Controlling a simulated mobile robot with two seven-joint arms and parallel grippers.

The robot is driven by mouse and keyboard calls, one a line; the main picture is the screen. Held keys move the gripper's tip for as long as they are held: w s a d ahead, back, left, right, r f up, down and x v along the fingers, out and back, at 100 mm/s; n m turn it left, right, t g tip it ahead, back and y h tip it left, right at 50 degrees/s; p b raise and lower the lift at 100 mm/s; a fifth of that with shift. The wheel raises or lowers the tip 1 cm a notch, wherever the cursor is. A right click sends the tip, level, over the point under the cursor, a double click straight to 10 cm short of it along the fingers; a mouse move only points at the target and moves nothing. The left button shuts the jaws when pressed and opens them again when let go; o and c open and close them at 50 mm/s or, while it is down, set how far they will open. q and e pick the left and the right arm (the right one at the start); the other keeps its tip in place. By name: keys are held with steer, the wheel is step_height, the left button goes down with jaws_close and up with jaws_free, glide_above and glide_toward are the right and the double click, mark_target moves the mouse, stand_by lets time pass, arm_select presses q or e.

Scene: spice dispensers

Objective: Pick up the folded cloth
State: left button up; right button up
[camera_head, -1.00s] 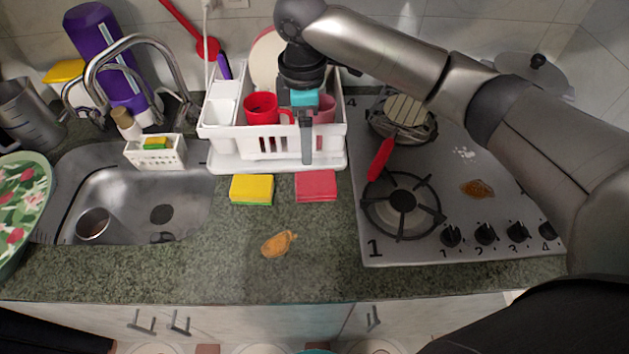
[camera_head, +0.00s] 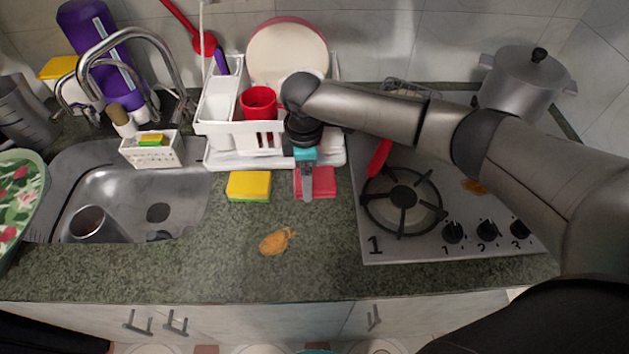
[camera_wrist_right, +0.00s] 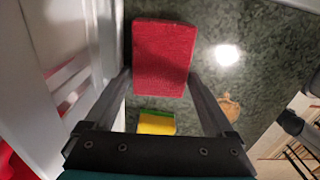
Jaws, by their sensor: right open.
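The folded cloth (camera_head: 323,182) is a red, flat block on the counter, in front of the white dish rack and left of the stove. It also shows in the right wrist view, where the cloth (camera_wrist_right: 163,55) lies ahead of and between the spread fingers. My right gripper (camera_head: 307,187) is over the cloth in the head view and hides part of its left side. In the right wrist view the gripper (camera_wrist_right: 160,80) is open with nothing held. I cannot tell whether the fingers touch the cloth. My left gripper is not in view.
A yellow and green sponge (camera_head: 248,186) lies left of the cloth. The white dish rack (camera_head: 225,160) stands close behind, holding a red mug (camera_head: 259,103). A brown stain (camera_head: 276,241) marks the front counter. The stove (camera_head: 390,248) is at right, the sink (camera_head: 130,190) at left.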

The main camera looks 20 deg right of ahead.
steer(key=c, duration=1)
step_height(320, 180, up, 10)
steer(key=p, duration=0.1)
stand_by(0.4)
